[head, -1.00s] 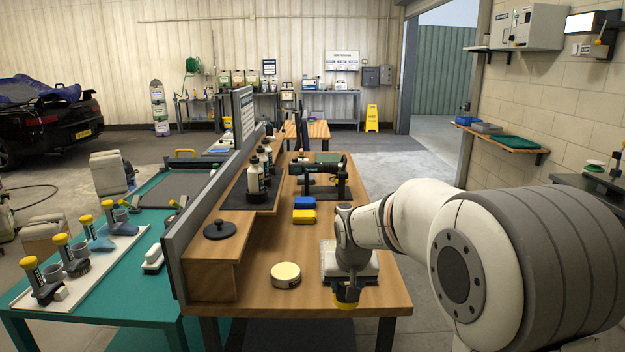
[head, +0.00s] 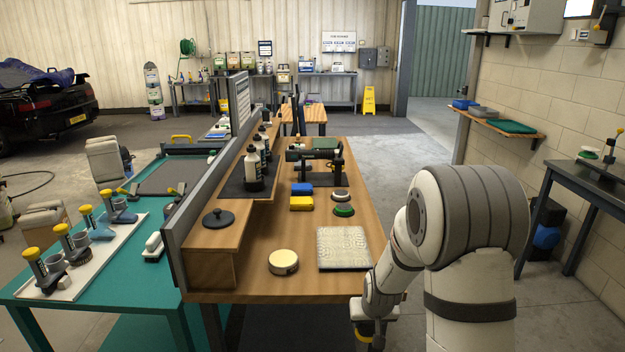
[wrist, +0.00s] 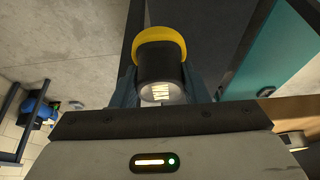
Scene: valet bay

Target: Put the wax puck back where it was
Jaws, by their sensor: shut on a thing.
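My gripper (head: 372,326) is shut on a black cylinder with a yellow end, which I take as the wax puck (head: 362,338). In the wrist view the puck (wrist: 160,52) sits between the fingers, and its pale label reads WAX upside down. I cannot tell which place there is empty.
The wooden bench (head: 232,286) carries a cream round tin (head: 283,262), a patterned grey pad (head: 343,248), yellow and blue blocks (head: 301,203) and round pads (head: 343,210). A tall grey panel (head: 190,205) separates bench and teal table (head: 150,285).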

